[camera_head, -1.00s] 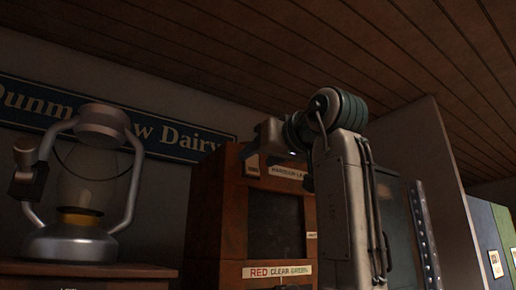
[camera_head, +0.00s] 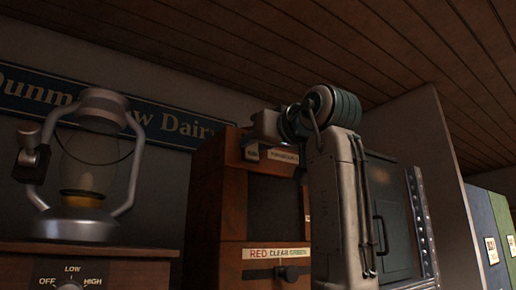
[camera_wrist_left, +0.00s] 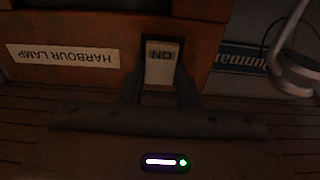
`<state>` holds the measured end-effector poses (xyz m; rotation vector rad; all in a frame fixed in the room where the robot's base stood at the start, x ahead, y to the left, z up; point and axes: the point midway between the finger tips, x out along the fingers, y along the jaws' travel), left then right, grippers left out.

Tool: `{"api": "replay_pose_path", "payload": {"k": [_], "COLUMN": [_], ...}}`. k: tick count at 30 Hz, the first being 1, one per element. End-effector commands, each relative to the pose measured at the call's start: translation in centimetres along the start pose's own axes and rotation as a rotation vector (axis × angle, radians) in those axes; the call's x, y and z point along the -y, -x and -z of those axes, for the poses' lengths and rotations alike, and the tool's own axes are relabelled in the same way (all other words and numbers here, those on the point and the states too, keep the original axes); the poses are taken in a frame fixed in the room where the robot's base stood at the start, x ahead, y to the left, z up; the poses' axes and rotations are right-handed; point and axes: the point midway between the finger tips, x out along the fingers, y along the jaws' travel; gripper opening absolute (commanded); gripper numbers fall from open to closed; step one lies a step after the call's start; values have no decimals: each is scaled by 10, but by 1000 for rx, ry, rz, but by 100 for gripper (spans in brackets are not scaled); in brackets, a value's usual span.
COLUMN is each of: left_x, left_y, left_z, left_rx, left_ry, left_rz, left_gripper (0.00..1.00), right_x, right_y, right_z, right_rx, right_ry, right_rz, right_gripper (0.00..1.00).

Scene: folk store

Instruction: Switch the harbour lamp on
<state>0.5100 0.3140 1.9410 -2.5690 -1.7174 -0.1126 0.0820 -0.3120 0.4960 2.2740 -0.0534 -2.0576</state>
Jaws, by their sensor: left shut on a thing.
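The harbour lamp is a brown wooden cabinet (camera_head: 207,215) with a dark window (camera_head: 277,215) and a HARBOUR LAMP label (camera_head: 284,157) near its top. The label shows upside down in the left wrist view (camera_wrist_left: 62,57). My left gripper (camera_head: 265,127) is at the cabinet's top front, beside the label. In the left wrist view, its fingers (camera_wrist_left: 159,88) are shut on the pale switch (camera_wrist_left: 161,64), one on each side. The switch face reads ON, upside down. The window looks dark. My right gripper is not in view.
A lantern (camera_head: 80,215) stands on a wooden box (camera_head: 130,262) at left, with a knob (camera_head: 70,286) marked OFF, LOW, HIGH. A RED CLEAR GREEN strip (camera_head: 278,252) with a dark knob (camera_head: 290,273) is below the window. A Dairy sign (camera_head: 165,125) hangs behind.

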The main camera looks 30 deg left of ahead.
Motion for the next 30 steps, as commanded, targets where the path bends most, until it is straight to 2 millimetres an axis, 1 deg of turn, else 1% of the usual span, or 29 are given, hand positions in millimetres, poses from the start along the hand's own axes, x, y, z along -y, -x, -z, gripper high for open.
{"api": "replay_pose_path", "payload": {"k": [1, 6, 11, 19, 20, 22, 23, 30], "left_x": [0, 0, 1, 0, 0, 0, 0, 0], "left_y": [1, 2, 2, 2, 2, 2, 2, 2], "left_z": [-8, -8, -5, -4, -4, -4, -4, -5], "left_rx": [-35, -135, -171, -171, -171, -171, -171, -171], "left_ry": [0, 1, 1, 1, 1, 1, 1, 1], "left_rz": [-1, -1, 0, -1, -1, -1, -1, 0], "left_gripper": [6, 6, 6, 6, 35, 49, 51, 51], "right_x": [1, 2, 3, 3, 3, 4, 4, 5], "right_y": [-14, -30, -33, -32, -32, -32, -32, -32], "right_z": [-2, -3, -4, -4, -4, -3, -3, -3], "right_rx": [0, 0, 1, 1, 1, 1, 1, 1], "right_ry": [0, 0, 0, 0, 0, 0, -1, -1], "right_rz": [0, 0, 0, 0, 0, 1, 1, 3], "right_gripper": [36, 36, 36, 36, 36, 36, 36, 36]}}
